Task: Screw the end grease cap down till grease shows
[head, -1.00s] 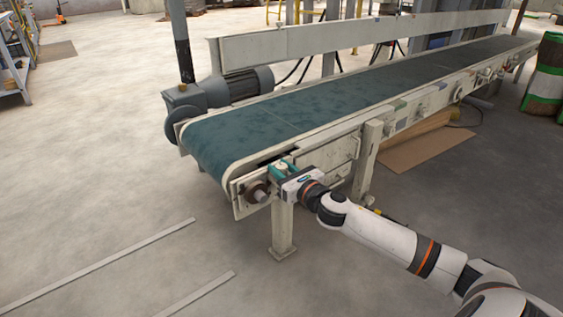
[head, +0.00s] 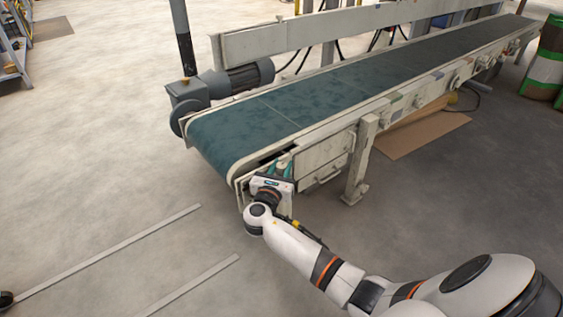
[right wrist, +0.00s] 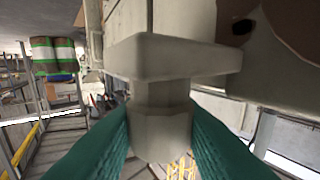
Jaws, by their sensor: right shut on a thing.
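The end grease cap (right wrist: 160,132) is a pale grey rounded piece below a narrower neck and a square-edged block (right wrist: 165,58) in the right wrist view. My right gripper (right wrist: 160,118) has its teal fingers on both sides of the cap, shut on it. In the head view my right gripper (head: 281,168) is at the near end of the conveyor (head: 262,127), by the side frame under the belt, and its body and fingers hide most of the cap. I see no grease around the cap. My left gripper is not in view.
A grey motor and gearbox (head: 235,82) sit on the conveyor's far side. A conveyor leg (head: 358,165) stands right of my right gripper. A cardboard sheet (head: 420,137) lies beneath the belt, and green-white drums (head: 545,70) stand far right.

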